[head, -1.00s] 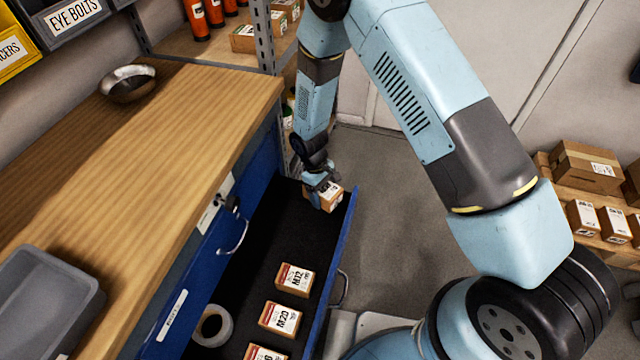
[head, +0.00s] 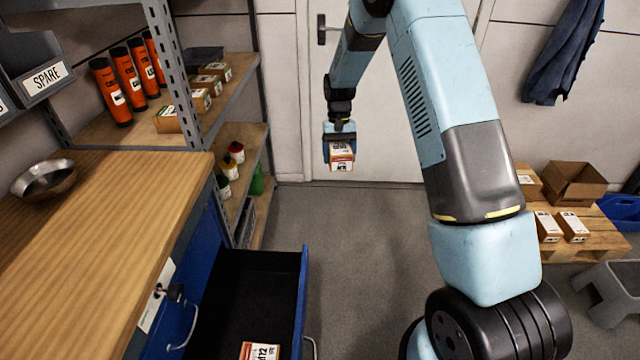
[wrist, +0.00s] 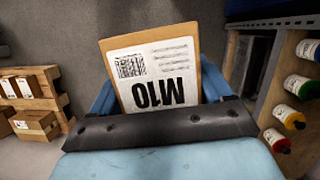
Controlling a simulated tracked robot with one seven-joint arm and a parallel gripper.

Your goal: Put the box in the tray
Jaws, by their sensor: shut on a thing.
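My gripper (head: 340,140) is shut on a small cardboard box (head: 341,160) with a white label. It holds the box in the air, beyond the open drawer and in front of the white door. In the wrist view the box (wrist: 155,75) stands up between the fingers, and its label reads M10, upside down. The grey tray that stood on the bench earlier is not in the head view now.
The blue drawer (head: 303,285) is open, with a box marked M12 (head: 260,350) in it. The wooden bench (head: 110,215) carries a metal bowl (head: 45,180). Shelves (head: 235,100) stand behind the bench. A pallet (head: 590,240) with boxes is at right. The floor between is clear.

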